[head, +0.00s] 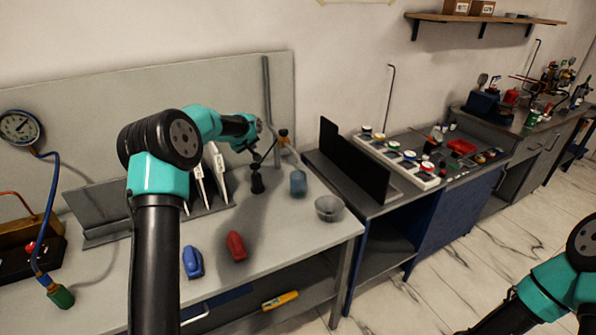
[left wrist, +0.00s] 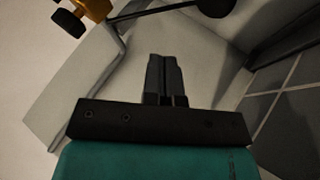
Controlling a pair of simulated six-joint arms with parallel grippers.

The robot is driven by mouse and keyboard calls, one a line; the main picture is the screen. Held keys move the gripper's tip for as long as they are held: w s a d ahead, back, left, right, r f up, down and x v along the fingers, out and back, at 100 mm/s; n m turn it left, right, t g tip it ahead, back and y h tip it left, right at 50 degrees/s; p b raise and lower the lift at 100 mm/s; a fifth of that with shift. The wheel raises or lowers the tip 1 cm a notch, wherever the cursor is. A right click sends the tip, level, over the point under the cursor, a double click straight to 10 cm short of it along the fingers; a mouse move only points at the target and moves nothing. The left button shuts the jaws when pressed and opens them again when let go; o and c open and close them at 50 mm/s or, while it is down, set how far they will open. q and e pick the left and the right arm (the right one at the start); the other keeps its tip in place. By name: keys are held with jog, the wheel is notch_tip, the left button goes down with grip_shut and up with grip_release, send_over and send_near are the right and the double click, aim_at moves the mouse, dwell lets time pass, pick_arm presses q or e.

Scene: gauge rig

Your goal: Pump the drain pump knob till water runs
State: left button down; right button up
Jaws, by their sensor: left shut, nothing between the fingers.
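My left gripper (head: 262,153) is over the far part of the near bench. In the left wrist view its fingers (left wrist: 164,72) are shut together with nothing between them. A dark upright fitting (head: 257,181), possibly the drain pump, stands on the bench just below the gripper. A brass fitting (head: 284,135) is just beyond the gripper; a brass part with a black knob (left wrist: 70,22) shows at the top left of the left wrist view. A round black knob (left wrist: 215,6) is at its top edge, apart from the fingertips. I see no running water. Only links of my right arm show.
A blue cup (head: 298,184) and a grey bowl (head: 329,208) stand right of the fitting. Blue (head: 193,262) and red (head: 236,246) tools lie in front. A grey stand with white calipers (head: 199,187) is on the left. A thin post (head: 266,95) rises behind.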

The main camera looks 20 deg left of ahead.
aim_at(254, 165)
pick_arm(q)
jog(key=shift+r, duration=0.15)
dwell(0.7)
notch_tip(254, 165, up, 4)
jog(key=shift+f, duration=0.2)
jog(key=shift+f, duration=0.1)
jog(key=shift+f, duration=4.35)
jog(key=shift+f, duration=0.1)
jog(key=shift+f, duration=0.3)
